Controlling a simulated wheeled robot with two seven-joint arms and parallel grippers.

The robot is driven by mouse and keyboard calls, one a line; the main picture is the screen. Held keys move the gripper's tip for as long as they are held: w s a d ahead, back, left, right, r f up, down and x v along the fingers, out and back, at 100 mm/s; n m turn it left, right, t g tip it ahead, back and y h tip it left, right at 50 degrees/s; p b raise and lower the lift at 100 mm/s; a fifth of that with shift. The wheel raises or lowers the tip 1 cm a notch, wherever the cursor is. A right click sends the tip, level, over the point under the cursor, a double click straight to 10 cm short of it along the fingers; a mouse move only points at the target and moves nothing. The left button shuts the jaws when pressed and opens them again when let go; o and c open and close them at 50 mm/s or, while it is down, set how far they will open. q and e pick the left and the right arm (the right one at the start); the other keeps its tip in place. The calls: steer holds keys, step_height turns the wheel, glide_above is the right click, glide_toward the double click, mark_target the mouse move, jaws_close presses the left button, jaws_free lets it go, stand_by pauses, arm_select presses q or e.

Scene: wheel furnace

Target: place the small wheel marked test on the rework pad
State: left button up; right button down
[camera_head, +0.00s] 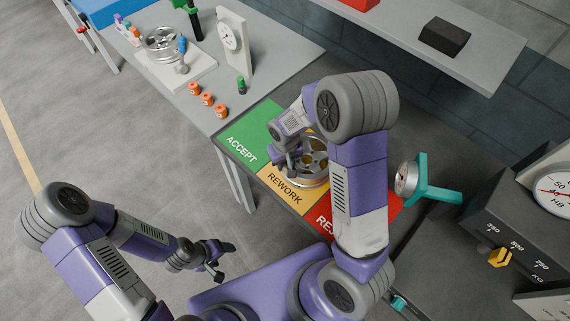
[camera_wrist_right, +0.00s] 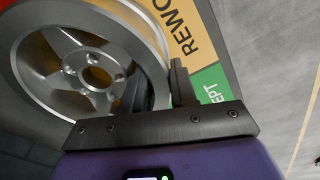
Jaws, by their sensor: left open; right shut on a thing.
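A silver spoked wheel (camera_head: 316,163) is over the yellow rework pad (camera_head: 268,178), partly hidden behind my right arm. My right gripper (camera_head: 292,164) is shut on this wheel's rim; in the right wrist view the fingers (camera_wrist_right: 162,88) straddle the rim of the wheel (camera_wrist_right: 60,72), one inside and one outside. I cannot tell whether the wheel rests on the pad or hangs just above it. No test mark is readable on it. My left gripper (camera_head: 219,262) is open and empty, away from the table at the lower left.
The green accept pad (camera_head: 243,138) lies left of the rework pad, the red reject pad (camera_head: 380,212) right. A small wheel (camera_head: 405,179) sits on a teal stand (camera_head: 435,192). Another wheel (camera_head: 162,43), a dial gauge (camera_head: 231,38) and orange pieces (camera_head: 207,100) stand on the far-left table.

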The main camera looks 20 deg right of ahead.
steer(key=shift+f, duration=0.55)
steer(key=c, duration=0.9)
jaws_free()
step_height(320, 180, up, 12)
steer(key=p, duration=0.2)
steer(key=shift+s, duration=0.4)
steer(key=shift+a, duration=0.1)
